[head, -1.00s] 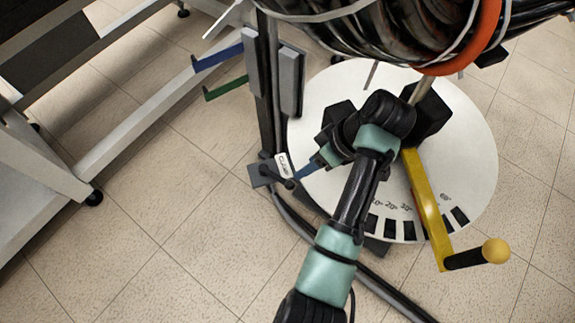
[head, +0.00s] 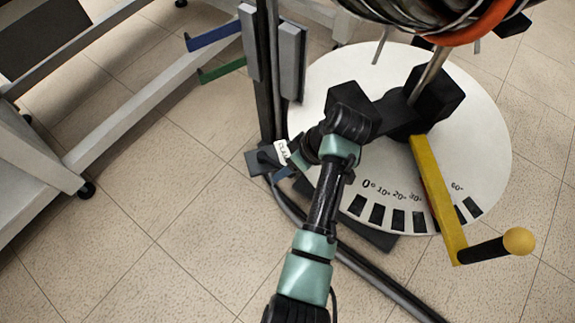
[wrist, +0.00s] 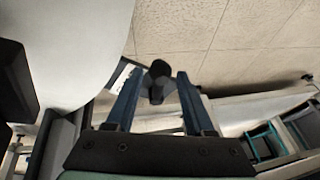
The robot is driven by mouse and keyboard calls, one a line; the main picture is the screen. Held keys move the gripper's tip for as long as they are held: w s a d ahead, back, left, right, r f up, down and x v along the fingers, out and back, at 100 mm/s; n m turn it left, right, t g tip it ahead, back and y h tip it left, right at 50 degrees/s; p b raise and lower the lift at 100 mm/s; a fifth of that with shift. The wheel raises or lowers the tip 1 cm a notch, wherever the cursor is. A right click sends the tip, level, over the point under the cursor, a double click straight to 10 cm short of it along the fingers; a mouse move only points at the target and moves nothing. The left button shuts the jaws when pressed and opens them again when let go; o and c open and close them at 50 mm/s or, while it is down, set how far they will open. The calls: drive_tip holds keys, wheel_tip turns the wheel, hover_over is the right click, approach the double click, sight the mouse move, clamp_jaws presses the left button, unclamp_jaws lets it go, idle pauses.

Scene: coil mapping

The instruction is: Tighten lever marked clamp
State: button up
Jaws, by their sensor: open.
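The clamp is a dark block (head: 262,162) with a white label (head: 281,152) at the foot of the dark upright post. Its black lever with a rounded end (wrist: 158,82) shows in the wrist view between my fingers, near their tips. My gripper (head: 285,171) is at the clamp, just below and right of the label. The wrist view shows my gripper (wrist: 156,80) open, one blue finger on each side of the lever. I cannot tell whether either finger touches it. In the head view my gripper hides part of the lever.
A white dial disc (head: 470,160) with angle marks lies right of the clamp. A yellow crank (head: 437,195) with a ball-ended handle stands over it. Blue (head: 213,36) and green (head: 220,70) hooks stick out left of the post. A rack frame (head: 125,125) stands at left.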

clamp_jaws()
idle(1.3)
